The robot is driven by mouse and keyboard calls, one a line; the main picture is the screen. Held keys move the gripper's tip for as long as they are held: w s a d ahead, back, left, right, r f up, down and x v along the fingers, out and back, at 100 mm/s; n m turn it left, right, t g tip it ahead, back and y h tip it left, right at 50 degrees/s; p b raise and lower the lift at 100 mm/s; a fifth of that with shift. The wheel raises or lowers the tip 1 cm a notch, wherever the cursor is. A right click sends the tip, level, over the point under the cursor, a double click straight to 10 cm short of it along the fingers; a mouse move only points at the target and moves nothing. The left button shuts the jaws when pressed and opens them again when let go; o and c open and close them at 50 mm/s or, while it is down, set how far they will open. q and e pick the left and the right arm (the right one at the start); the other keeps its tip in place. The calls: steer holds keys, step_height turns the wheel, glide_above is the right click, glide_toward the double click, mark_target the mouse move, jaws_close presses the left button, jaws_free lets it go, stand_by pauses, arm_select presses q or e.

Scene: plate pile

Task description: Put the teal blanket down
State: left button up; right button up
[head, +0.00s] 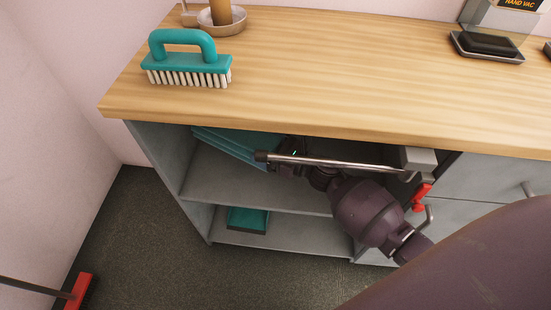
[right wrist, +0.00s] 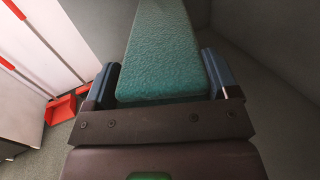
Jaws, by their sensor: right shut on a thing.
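The teal blanket (head: 222,142), a folded flat stack, is inside the upper compartment of the grey cabinet, just under the counter's front edge. My right gripper (head: 283,157) reaches into that compartment from the right and is shut on the blanket's near right end. In the right wrist view the blanket (right wrist: 162,45) lies between the two fingers and stretches away from them. Its far part is hidden by the counter in the head view. I cannot tell whether its underside touches the shelf (head: 260,190). My left gripper is not in view.
A teal brush (head: 187,62) stands on the wooden counter (head: 330,65). A flat teal thing (head: 247,219) lies in the lower compartment. A red tool (head: 78,290) is on the floor at left.

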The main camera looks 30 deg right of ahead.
step_height(320, 180, down, 4)
steer(key=shift+s+r+b, duration=0.15)
steer(key=shift+r+b, duration=0.1)
steer(key=shift+b, duration=0.2)
steer(key=shift+f, duration=0.45)
step_height(320, 180, down, 5)
steer(key=shift+r+b, duration=0.15)
steer(key=shift+b, duration=1)
steer(key=shift+r, duration=0.25)
steer(key=shift+f, duration=0.25)
steer(key=o, duration=1.1)
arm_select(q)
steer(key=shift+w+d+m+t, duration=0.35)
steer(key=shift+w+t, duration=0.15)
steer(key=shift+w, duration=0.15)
arm_select(e)
steer(key=shift+o, duration=0.3)
